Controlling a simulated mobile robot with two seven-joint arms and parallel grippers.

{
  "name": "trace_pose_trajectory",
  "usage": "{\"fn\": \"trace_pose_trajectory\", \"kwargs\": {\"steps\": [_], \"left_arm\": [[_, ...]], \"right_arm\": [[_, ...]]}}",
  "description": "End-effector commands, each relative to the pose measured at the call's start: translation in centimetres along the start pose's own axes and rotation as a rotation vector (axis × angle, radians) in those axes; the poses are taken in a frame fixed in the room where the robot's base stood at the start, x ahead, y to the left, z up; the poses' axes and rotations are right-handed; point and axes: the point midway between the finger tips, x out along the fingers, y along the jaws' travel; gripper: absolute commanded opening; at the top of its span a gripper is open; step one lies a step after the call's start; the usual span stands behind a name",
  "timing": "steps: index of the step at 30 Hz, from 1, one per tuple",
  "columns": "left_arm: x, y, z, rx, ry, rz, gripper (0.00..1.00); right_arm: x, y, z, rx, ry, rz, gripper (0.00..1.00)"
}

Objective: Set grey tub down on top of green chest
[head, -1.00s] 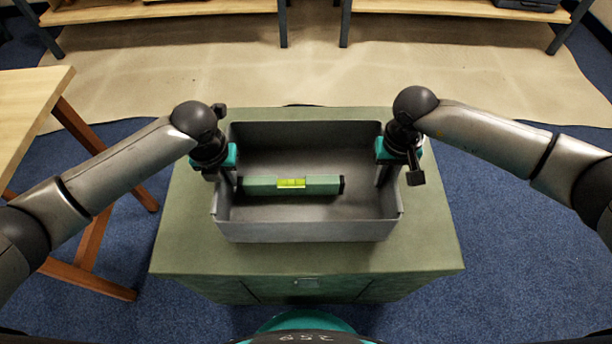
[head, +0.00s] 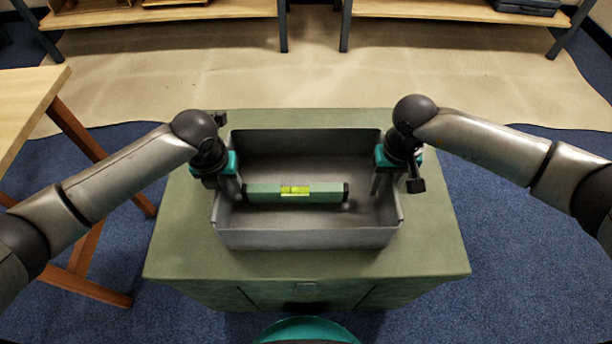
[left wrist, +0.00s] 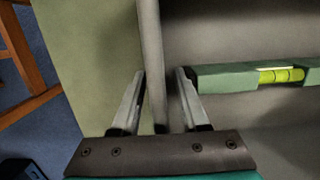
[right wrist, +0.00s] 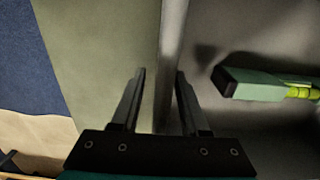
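The grey tub (head: 310,238) sits upright on top of the green chest (head: 420,255), near the middle of its top. A green spirit level (head: 262,193) with a yellow vial lies inside it. My left gripper (head: 232,188) is at the tub's left wall, with open fingers on either side of it; the left wrist view shows a gap beside the wall (left wrist: 152,60). My right gripper (head: 383,186) is at the right wall in the same way, and the right wrist view shows its fingers apart around the wall (right wrist: 170,50). The tub's underside is hidden.
A wooden table (head: 25,100) stands at the left. Shelves (head: 440,8) stand at the back beyond a tan floor sheet (head: 320,75). Blue carpet (head: 510,250) lies clear at the right. Bare chest top surrounds the tub.

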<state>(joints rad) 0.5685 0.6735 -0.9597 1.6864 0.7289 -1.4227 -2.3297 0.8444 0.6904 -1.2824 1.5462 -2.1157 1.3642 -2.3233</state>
Motion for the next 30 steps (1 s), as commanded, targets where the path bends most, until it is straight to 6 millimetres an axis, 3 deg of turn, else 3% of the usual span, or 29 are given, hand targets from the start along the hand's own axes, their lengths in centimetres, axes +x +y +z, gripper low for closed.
{"fn": "trace_pose_trajectory", "kwargs": {"steps": [7, 11, 24, 30], "left_arm": [[-0.2, 0.0, 0.0, 0.0, -0.001, -0.001, 0.45], [-1.4, 0.0, 0.1, 0.0, -0.002, -0.001, 0.45], [-9.8, 0.0, 0.1, 0.001, -0.004, 0.001, 0.45], [-11.8, 0.0, 0.0, 0.0, -0.001, -0.001, 0.45]], "right_arm": [[0.0, 0.0, 0.0, 0.0, 0.0, 0.0, 0.45], [0.0, 0.0, 0.0, 0.0, 0.0, 0.0, 0.45], [0.0, 0.0, 0.0, 0.0, 0.0, 0.0, 0.45], [0.0, 0.0, 0.0, 0.0, 0.0, 0.0, 0.45]]}}
